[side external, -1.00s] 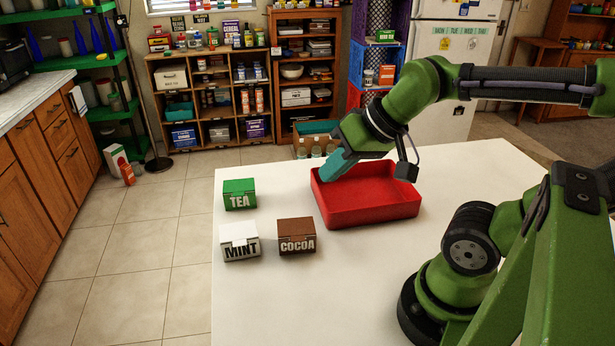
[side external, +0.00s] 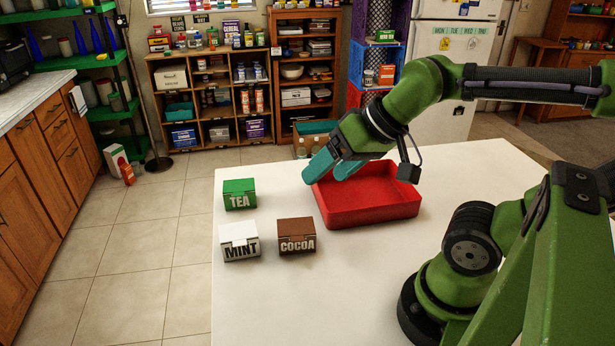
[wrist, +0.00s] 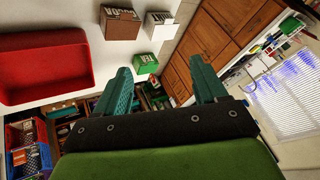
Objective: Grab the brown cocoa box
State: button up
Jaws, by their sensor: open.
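The brown cocoa box (side external: 296,236) sits on the white table in front of the red tray, to the right of the white mint box (side external: 239,242). The green tea box (side external: 239,194) stands behind the mint box. My gripper (side external: 325,170) is open and empty, held above the back left part of the red tray (side external: 370,214). In the wrist view my two teal fingers (wrist: 165,85) are spread apart. The cocoa box (wrist: 121,23) shows there at the top, beside the mint box (wrist: 160,26), with the tea box (wrist: 146,64) nearest the fingers.
The white table (side external: 300,300) is clear in front of the boxes. The red tray looks empty where its inside shows. Shelves (side external: 210,100) and wooden cabinets (side external: 45,165) stand beyond the table, apart from it.

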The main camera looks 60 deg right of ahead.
jog(key=o, duration=0.5)
jog(key=shift+f, duration=0.1)
jog(key=m+g+h, duration=0.2)
jog(key=m+g, duration=0.4)
jog(key=g, duration=0.1)
send_over(296, 226)
notch_tip(296, 226, down, 7)
jog(key=f, duration=1.1)
jog(key=shift+d+f, duration=0.15)
jog(key=shift+d, duration=0.1)
jog(key=shift+a+f, duration=0.15)
jog(key=shift+f, duration=1.2)
jog(key=shift+a+f, duration=0.15)
jog(key=shift+f, duration=1.2)
